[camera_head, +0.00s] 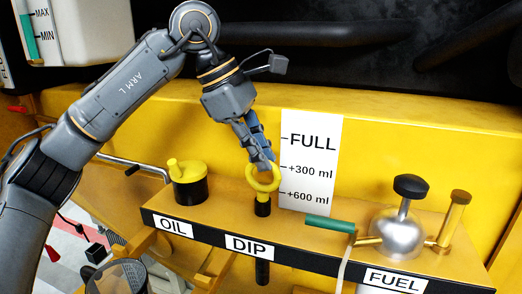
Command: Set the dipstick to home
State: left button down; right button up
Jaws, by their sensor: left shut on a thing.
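The dipstick's yellow ring handle (263,178) stands over the black dipstick tube (263,206), behind the DIP label (251,246). My left gripper (262,160) comes down from above and is shut on the ring's upper part. The ring sits right above the tube's top, with little or no rod showing between them. A white scale card (310,152) stands behind, marked FULL, +300 ml and +600 ml from top to bottom. The ring is about level with the +300 to +600 ml marks in this view. My right gripper is out of view.
A yellow oil cap (187,170) on a black neck stands to the left. A green-handled lever (330,223) and a silver fuel dome (402,236) with a black knob stand to the right. A yellow wall (420,150) rises behind.

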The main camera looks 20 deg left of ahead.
pick_arm(q)
jog(key=c, duration=1.4)
grip_release()
jog(key=shift+f, duration=0.3)
jog(key=shift+o, duration=0.2)
jog(key=v, duration=1.2)
jog(key=shift+w, duration=0.15)
jog(key=shift+d+r, duration=0.1)
jog(key=shift+d, duration=0.05)
